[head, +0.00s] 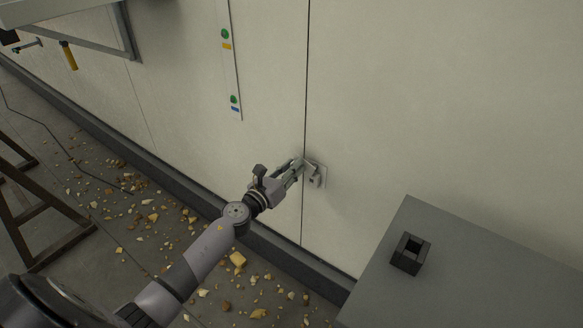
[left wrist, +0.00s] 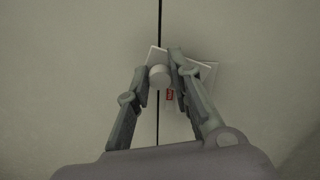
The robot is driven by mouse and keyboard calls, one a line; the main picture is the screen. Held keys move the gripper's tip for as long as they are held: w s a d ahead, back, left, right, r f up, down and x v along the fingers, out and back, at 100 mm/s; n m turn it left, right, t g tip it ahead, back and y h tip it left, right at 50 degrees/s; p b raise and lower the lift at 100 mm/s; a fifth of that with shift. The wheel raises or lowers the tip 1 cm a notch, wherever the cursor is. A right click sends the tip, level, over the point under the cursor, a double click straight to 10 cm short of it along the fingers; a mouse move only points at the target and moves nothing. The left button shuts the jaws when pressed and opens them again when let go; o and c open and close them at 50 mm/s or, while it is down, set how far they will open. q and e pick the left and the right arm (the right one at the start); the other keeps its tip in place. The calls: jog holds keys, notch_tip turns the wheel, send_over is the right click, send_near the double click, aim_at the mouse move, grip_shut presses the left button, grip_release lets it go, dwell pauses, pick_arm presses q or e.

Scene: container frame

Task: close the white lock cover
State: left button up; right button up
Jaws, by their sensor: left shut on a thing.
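The white lock cover (head: 309,169) is on the pale wall beside the dark vertical seam. In the left wrist view the cover (left wrist: 154,56) shows as a tilted pale plate with a round knob (left wrist: 159,77) on it. The lock's base plate (head: 321,176) is on the right of the seam; a red label (left wrist: 169,95) shows between the fingers. My left gripper (head: 299,164) reaches the lock from the left. Its two fingers are shut on the cover, one on each side of the knob. Part of the cover is hidden behind the fingers. My right gripper is not in view.
A grey box (head: 480,270) with a small black square holder (head: 410,253) stands at the lower right. Yellow and brown rubble (head: 237,259) lies on the floor. A dark trestle (head: 40,225) stands at the left. The wall right of the lock is bare.

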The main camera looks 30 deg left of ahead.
aim_at(311, 183)
pick_arm(q)
jog(key=shift+f, duration=0.1)
grip_shut()
pick_arm(e)
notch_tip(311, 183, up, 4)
jog(key=b, duration=0.1)
pick_arm(q)
jog(key=d+f+n, duration=0.1)
jog(key=f+n, duration=0.1)
jog(key=n, duration=0.4)
jog(key=d+f+n+p, duration=0.1)
jog(key=f+n, duration=0.1)
jog(key=n, duration=0.5)
jog(key=d+f+n+p, duration=0.1)
jog(key=f+n, duration=0.1)
jog(key=n, duration=0.5)
jog(key=shift+s+d, duration=0.25)
jog(key=shift+d, duration=0.05)
jog(key=shift+d+f+n+p, duration=0.15)
jog(key=shift+n+p, duration=0.1)
jog(key=shift+n, duration=0.25)
jog(key=shift+d+n+p, duration=0.15)
jog(key=shift+n+p, duration=0.05)
jog(key=shift+n, duration=0.3)
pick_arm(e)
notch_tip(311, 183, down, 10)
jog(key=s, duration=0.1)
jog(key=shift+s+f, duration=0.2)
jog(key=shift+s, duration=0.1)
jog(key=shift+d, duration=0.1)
